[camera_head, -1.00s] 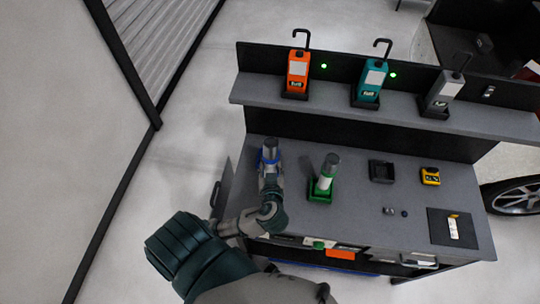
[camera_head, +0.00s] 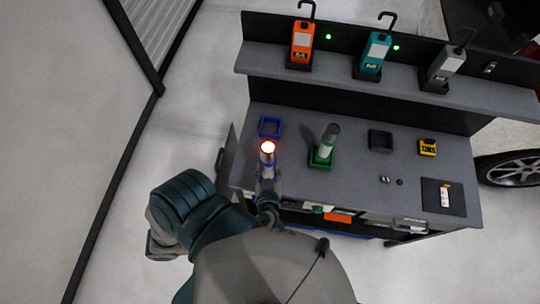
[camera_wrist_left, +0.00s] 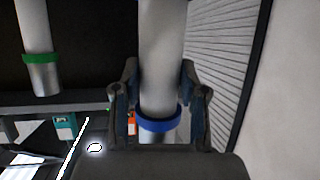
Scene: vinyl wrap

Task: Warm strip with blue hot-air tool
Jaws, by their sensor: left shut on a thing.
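The blue hot-air tool (camera_head: 267,160) is a pale cylinder with a blue band, and its end glows orange-white in the head view. My left gripper (camera_head: 267,183) is shut on it, in front of its empty blue holder (camera_head: 270,127). In the left wrist view, my left gripper's fingers (camera_wrist_left: 160,100) close on both sides of the tool's cylinder (camera_wrist_left: 161,60), just above its blue ring. A small pale strip with a yellow end (camera_head: 445,197) lies on a black mat (camera_head: 431,205) at the bench's right. My right gripper is not in view.
A green-banded tool (camera_head: 327,143) stands in a green holder right of my gripper. A black holder (camera_head: 380,140) and yellow device (camera_head: 427,147) sit farther right. Orange (camera_head: 301,45), teal (camera_head: 374,54) and grey (camera_head: 445,65) hooked devices stand on the shelf.

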